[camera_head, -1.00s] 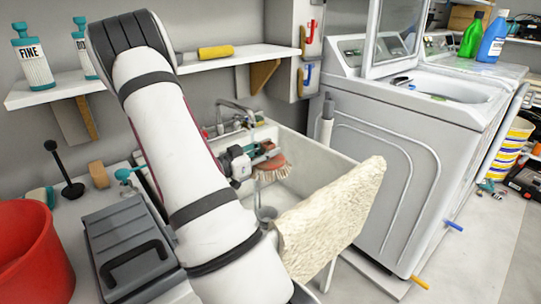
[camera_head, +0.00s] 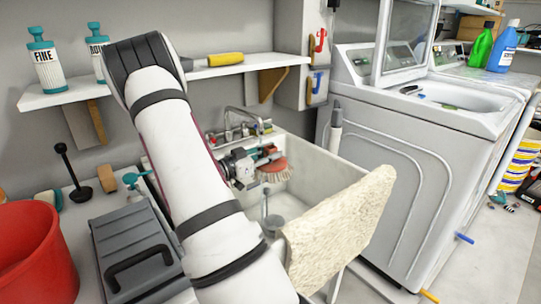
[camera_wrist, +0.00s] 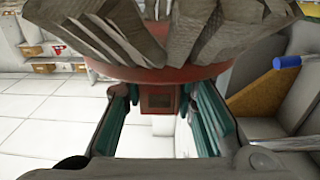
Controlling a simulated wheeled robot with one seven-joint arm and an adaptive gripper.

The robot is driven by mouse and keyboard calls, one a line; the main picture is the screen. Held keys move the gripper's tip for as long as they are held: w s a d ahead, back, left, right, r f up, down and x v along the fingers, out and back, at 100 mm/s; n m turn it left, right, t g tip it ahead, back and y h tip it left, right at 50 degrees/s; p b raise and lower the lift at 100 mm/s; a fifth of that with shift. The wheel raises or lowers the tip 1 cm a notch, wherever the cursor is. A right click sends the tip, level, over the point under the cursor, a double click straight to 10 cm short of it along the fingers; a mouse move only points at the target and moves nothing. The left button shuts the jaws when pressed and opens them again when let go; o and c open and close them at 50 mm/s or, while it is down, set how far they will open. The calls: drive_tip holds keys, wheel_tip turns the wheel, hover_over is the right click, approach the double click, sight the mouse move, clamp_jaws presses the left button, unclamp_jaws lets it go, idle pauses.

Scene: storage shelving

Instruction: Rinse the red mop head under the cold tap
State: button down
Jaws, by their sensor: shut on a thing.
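The red mop head (camera_head: 277,172), a round red-brown piece with pale bristles, is in the head view over the sink (camera_head: 335,170). My gripper (camera_head: 262,157) is shut on it. In the wrist view, the teal fingers of my gripper (camera_wrist: 160,112) stand either side of the red base of the mop head (camera_wrist: 160,75), with grey strands fanning out above. The metal tap (camera_head: 240,118) rises at the back of the sink, just behind and above my gripper. Its handles are partly hidden and too small to tell cold from hot. I see no clear water stream.
A cream towel (camera_head: 345,230) hangs over the sink's front edge. A grey case (camera_head: 135,245) and red bucket (camera_head: 35,255) stand left. A shelf (camera_head: 215,72) with a yellow-handled tool (camera_head: 226,60) is above. A washing machine (camera_head: 395,180) stands right.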

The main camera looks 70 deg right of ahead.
drive_tip(key=shift+s+d, duration=0.1)
drive_tip(key=shift+s+d, duration=0.3)
drive_tip(key=shift+w+a, duration=0.1)
idle(0.5)
drive_tip(key=shift+w+a, duration=0.3)
drive_tip(key=shift+s+d, duration=0.1)
drive_tip(key=shift+s+d, duration=0.3)
idle(0.5)
drive_tip(key=shift+s+a+p, duration=0.5)
drive_tip(key=shift+s+a, duration=2.3)
drive_tip(key=shift+s, duration=0.05)
drive_tip(key=shift+r, duration=0.1)
